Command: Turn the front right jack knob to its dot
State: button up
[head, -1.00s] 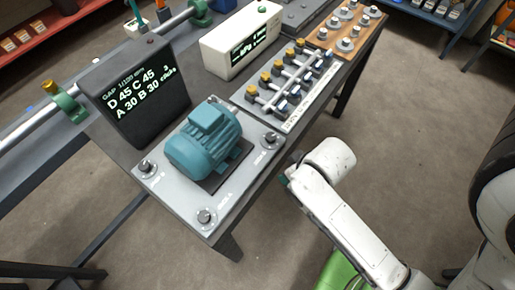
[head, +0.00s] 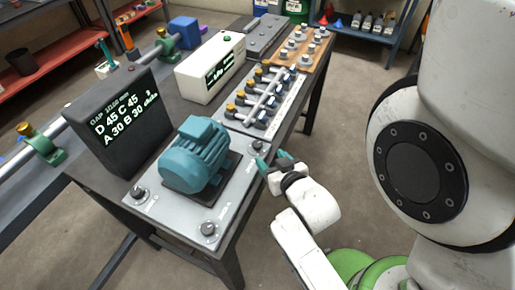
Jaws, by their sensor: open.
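A teal motor (head: 196,152) sits on a grey base plate (head: 178,222) at the table's near end. The motor may hide a further corner. The dots are too small to make out. My gripper (head: 271,158) is open, its teal fingers spread and empty, just beside the right-corner knob at the plate's right edge. I cannot tell whether a finger touches it.
A black display (head: 120,118) behind the motor reads D 45, C 45, A 30, B 30. A white box with a screen (head: 210,68) and a valve manifold board (head: 262,100) stand farther along the table.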

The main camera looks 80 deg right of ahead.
aim_at(258, 145)
jog(key=p+x, duration=0.1)
jog(key=x, duration=0.7)
jog(key=shift+w+d+f, duration=0.1)
jog(key=shift+w+d, duration=0.05)
jog(key=c, duration=1)
